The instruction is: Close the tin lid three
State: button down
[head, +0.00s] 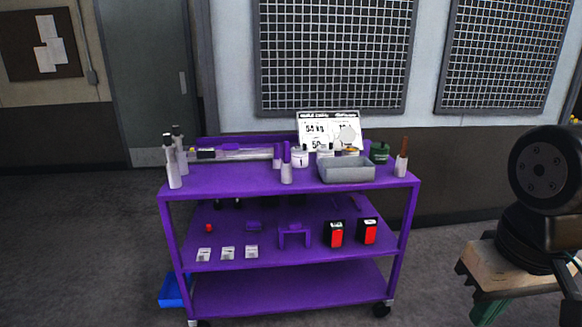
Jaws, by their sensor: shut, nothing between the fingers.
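A white round tin (300,157) with a dark mark like a 1 stands on the top of the purple cart (235,180). Another white tin-like thing (325,151) stands to its right, partly hidden by the grey tray (346,174). More small things behind the tray are too small to make out. I cannot tell which is tin three or how its lid stands. Three small whitish boxes (228,253) sit in a row on the middle shelf. My gripper is not in view; a black arm joint, which looks like mine, shows at the right edge.
White bottles (173,165) stand at the cart's left end. A dark green pot (379,152) and a brown-topped bottle (401,161) stand at the right. A white sign (318,128) stands behind. The bottom shelf is clear.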

aim_at(347, 135)
jog(key=z, duration=0.1)
jog(key=i, duration=2.5)
jog(key=z, duration=0.15)
